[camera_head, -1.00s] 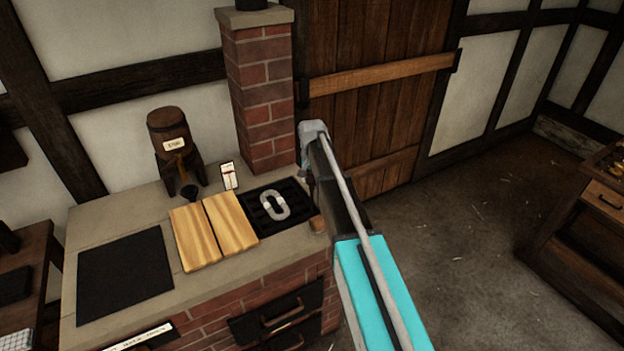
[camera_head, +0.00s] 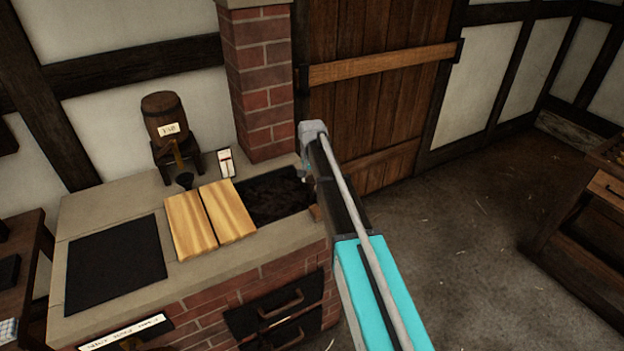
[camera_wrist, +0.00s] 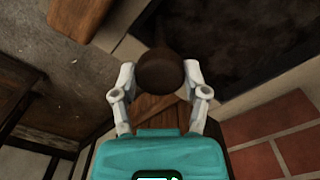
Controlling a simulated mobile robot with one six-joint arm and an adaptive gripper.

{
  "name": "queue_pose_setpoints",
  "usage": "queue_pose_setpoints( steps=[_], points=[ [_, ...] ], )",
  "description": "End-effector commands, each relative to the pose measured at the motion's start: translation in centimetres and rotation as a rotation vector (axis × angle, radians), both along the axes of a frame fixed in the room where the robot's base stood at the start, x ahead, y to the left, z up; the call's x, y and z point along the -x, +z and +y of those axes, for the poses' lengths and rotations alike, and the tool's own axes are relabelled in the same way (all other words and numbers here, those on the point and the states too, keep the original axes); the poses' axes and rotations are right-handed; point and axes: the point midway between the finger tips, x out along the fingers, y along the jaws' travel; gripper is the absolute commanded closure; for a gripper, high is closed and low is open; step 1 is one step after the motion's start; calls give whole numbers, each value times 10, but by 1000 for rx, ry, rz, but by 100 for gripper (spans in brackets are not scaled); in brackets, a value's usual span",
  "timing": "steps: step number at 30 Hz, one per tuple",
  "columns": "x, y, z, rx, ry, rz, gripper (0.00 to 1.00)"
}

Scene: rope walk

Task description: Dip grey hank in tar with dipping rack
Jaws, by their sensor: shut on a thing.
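The tar vat (camera_head: 275,198) is a dark, rough-looking opening in the brick and stone bench in the head view. Neither the grey hank nor the rack's black grate shows now. My gripper (camera_wrist: 160,84) is shut on a dark brown round knob (camera_wrist: 160,68) in the wrist view, one finger on each side. I cannot see clearly how the knob joins the dipping rack. The dark vat (camera_wrist: 250,45) also shows at the upper right of the wrist view. In the head view my arm hides the gripper beside the vat's right end.
Two pale wooden boards (camera_head: 210,220) lie left of the vat. A black plate (camera_head: 115,262) lies farther left. A small barrel (camera_head: 165,116) on a stand and a small labelled card (camera_head: 226,163) stand behind. The brick chimney (camera_head: 262,85) rises behind the vat. Floor is open at right.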

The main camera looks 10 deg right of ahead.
Motion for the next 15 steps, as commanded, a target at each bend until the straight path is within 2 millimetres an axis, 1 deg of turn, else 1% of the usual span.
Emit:
queue_pose_setpoints(
  steps=[1,6,10,15],
  points=[
    [0,-10,0,0,0,1,100],
    [0,-23,0,0,0,1,100],
    [0,-27,1,0,1,1,100],
    [1,-27,1,-1,1,2,100]
  ],
)
